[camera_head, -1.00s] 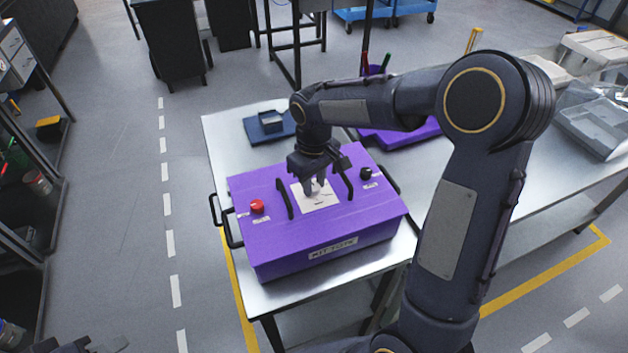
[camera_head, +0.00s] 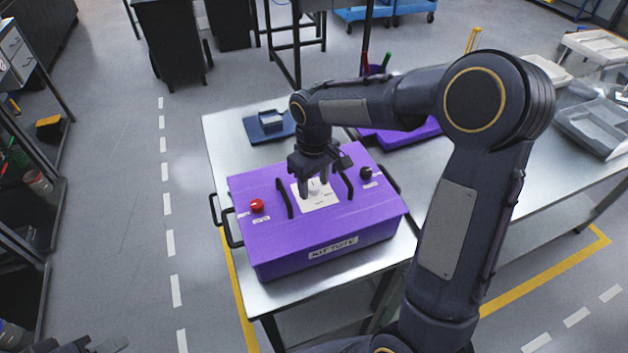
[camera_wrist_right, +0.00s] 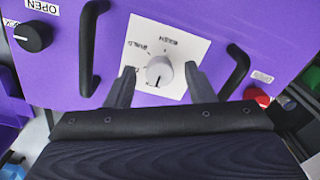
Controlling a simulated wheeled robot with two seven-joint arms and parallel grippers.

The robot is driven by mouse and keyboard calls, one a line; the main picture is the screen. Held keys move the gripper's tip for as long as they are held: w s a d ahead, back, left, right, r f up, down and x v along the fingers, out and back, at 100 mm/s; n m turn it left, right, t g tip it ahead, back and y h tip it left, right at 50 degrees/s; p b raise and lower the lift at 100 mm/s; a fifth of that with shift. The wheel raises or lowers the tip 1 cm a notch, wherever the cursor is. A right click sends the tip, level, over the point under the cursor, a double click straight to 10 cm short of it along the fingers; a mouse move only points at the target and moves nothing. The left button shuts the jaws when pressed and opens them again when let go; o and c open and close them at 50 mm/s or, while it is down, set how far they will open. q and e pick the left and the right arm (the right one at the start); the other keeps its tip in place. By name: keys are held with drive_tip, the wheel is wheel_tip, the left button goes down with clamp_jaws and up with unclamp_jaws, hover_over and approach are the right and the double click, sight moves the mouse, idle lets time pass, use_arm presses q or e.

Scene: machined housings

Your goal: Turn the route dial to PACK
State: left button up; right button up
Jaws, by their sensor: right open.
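The route dial is a pale round knob (camera_wrist_right: 158,71) on a white label plate (camera_wrist_right: 146,50), set in the top of a purple box (camera_head: 270,240). In the head view the dial (camera_head: 315,187) shows between the fingers. My right gripper (camera_wrist_right: 160,70) is open, with one finger on each side of the dial and gaps visible beside it. In the head view this gripper (camera_head: 314,184) points down at the plate. The plate's words are small; I cannot read which one the dial points to. Dark parts of my left gripper (camera_head: 88,345) show at the bottom left edge.
Two black handles (camera_head: 284,198) (camera_head: 347,184) flank the plate. A red button (camera_head: 257,205) and a black knob (camera_head: 366,173) sit on the box top. A blue tray (camera_head: 268,127) and a purple tray (camera_head: 405,135) lie behind on the metal table (camera_head: 228,130).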

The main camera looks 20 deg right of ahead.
sight(314, 186)
drive_tip(key=shift+r, duration=0.1)
wheel_tip(314, 186, up, 8)
drive_tip(key=shift+f+b, duration=0.2)
drive_tip(key=shift+b, duration=0.1)
idle(0.4)
drive_tip(key=s+a+f+m+t+y, duration=0.1)
drive_tip(key=s+m+t+y, duration=0.2)
drive_tip(key=s, duration=1.9)
drive_tip(key=m+t, duration=0.2)
drive_tip(key=shift+s+a+m+t+y, duration=0.25)
drive_tip(key=shift+a+m+t+y, duration=0.05)
drive_tip(key=shift+a+y, duration=0.1)
